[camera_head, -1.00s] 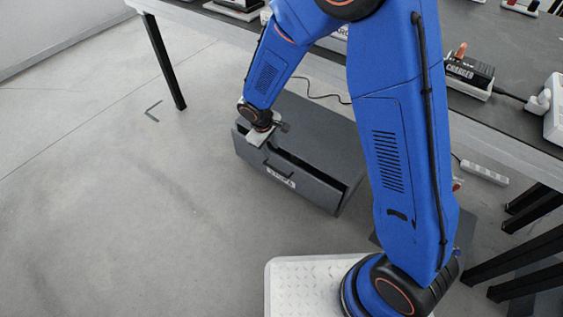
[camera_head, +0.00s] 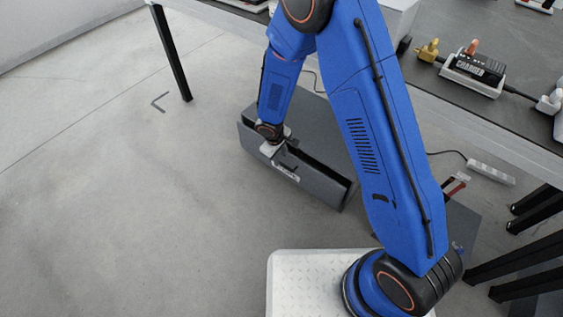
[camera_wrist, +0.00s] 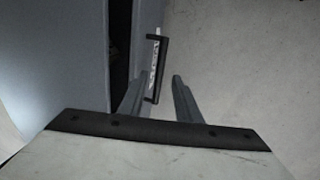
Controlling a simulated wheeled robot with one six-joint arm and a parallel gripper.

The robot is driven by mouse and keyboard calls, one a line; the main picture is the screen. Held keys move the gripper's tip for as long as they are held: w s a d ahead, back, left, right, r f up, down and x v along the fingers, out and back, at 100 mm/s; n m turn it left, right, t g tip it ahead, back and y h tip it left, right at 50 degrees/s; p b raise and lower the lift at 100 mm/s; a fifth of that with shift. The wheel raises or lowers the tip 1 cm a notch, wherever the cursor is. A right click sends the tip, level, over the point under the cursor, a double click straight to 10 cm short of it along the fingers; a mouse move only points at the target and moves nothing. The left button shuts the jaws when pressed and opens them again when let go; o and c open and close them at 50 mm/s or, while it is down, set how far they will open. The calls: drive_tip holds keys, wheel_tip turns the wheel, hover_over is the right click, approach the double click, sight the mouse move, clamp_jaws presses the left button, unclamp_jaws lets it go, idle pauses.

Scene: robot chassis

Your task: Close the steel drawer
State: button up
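The dark grey steel drawer (camera_head: 318,185) stands partly open in its low cabinet (camera_head: 322,128), with a dark gap behind its front. In the wrist view the drawer front (camera_wrist: 142,25) shows edge-on beside that gap, with a pale label and a black bar handle (camera_wrist: 165,60). My gripper (camera_head: 284,146) is at the top of the drawer front, left of its middle. In the wrist view the two fingers of my gripper (camera_wrist: 159,77) are apart, one over the drawer front's edge and one on the handle side. Nothing is held; contact cannot be told.
A dark table (camera_head: 530,60) stands over and behind the cabinet, with its leg (camera_head: 172,55) at the left. A boxed charger (camera_head: 475,70) lies on it. A power strip (camera_head: 491,172) is on the floor at right. The floor (camera_head: 110,200) at left is clear.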

sight(282, 164)
drive_tip(key=shift+w+d+f, duration=0.15)
drive_tip(key=shift+w+f, duration=0.05)
drive_tip(key=shift+f, duration=0.95)
drive_tip(key=shift+w+d+f, duration=0.15)
drive_tip(key=shift+f, duration=1)
clamp_jaws()
